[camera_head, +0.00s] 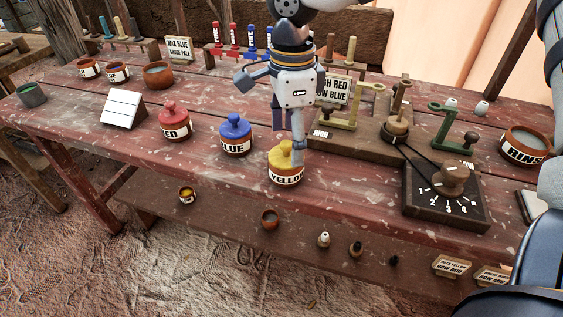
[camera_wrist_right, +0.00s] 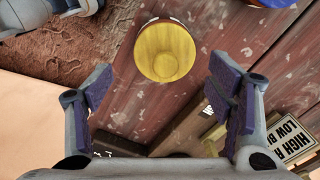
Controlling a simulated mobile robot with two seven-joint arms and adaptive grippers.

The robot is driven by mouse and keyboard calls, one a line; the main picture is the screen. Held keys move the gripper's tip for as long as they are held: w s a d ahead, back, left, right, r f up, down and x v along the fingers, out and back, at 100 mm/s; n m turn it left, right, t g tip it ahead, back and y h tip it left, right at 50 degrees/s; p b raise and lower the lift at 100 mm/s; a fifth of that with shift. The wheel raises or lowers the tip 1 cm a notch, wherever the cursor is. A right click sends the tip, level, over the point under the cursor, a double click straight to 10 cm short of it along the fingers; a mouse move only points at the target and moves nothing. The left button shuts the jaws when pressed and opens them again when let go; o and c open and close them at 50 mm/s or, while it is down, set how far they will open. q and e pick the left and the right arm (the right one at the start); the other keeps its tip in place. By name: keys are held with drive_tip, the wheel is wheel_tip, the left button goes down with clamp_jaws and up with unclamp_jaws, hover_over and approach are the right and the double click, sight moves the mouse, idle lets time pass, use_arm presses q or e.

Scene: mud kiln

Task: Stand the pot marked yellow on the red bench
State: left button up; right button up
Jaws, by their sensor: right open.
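The pot marked yellow (camera_head: 285,176) stands upright on the red bench (camera_head: 200,170) near its front edge. It has a yellow knobbed lid and a white label band. In the right wrist view the yellow lid (camera_wrist_right: 164,52) shows from above, beyond the open fingers. My right gripper (camera_head: 270,120) is open and empty, just above and behind the pot; one finger overlaps the lid's right side in the head view. I cannot tell whether that finger touches it. The purple-padded fingers stand wide apart in the right wrist view (camera_wrist_right: 166,95). My left gripper is not in view.
The blue pot (camera_head: 236,136) and red pot (camera_head: 174,123) stand left of the yellow pot. A wooden dial board (camera_head: 430,205) and green brackets (camera_head: 455,133) lie to its right. Small bottles and cups line a lower front shelf (camera_head: 215,215). Bench surface between pots is bare.

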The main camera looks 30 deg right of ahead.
sight(286, 155)
drive_tip(key=f, duration=0.7)
drive_tip(key=shift+w+a, duration=0.2)
drive_tip(key=shift+w, duration=0.1)
drive_tip(key=shift+r, duration=0.1)
drive_tip(key=shift+c, duration=0.6)
clamp_jaws()
